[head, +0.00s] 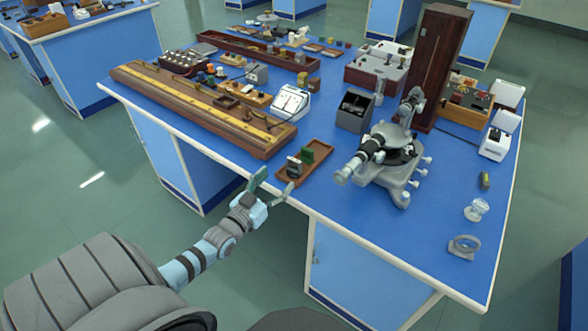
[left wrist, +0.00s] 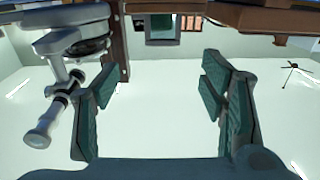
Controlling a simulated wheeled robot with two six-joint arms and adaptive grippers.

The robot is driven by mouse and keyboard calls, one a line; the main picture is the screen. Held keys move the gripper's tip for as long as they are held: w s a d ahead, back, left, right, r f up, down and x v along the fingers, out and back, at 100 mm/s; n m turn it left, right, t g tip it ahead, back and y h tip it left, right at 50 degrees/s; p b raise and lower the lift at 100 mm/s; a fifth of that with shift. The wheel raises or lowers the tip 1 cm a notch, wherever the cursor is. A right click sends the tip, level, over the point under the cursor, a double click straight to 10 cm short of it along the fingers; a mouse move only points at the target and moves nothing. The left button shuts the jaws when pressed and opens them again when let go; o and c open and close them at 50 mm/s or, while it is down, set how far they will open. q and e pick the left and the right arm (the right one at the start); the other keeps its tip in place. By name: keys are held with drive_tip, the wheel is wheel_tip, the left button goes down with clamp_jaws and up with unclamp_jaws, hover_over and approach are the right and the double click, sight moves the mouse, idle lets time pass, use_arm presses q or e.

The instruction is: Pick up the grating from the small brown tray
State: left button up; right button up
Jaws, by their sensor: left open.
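The small brown tray (head: 322,148) lies at the near edge of the blue bench. A green upright piece (head: 308,156) and a grey upright piece (head: 294,168) stand in it; I cannot tell for sure which is the grating. My left gripper (head: 276,180) is open and empty at the bench edge, just left of and in front of the tray, apart from both pieces. In the left wrist view its spread fingers (left wrist: 160,78) have nothing between them. A dark-framed piece with a green face (left wrist: 163,24) shows beyond them at the top. My right gripper is not in view.
A grey spectrometer (head: 392,155) stands right of the tray and also shows in the left wrist view (left wrist: 75,42). A long wooden rail (head: 195,105) and a white meter (head: 290,102) lie behind left. The bench's front right is mostly clear around a lens mount (head: 464,246).

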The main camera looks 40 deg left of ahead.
sight(293, 163)
use_arm(q)
drive_tip(key=w+b, duration=0.2)
drive_tip(key=w, duration=0.1)
drive_tip(key=w+a+b, duration=0.1)
drive_tip(key=w+b, duration=0.1)
drive_tip(key=w, duration=0.1)
drive_tip(key=w+b, duration=0.2)
drive_tip(key=w, duration=0.2)
drive_tip(key=shift+a+f, duration=0.15)
drive_tip(key=shift+f, duration=0.2)
drive_tip(key=shift+w, duration=0.4)
drive_tip(key=c, duration=1.3)
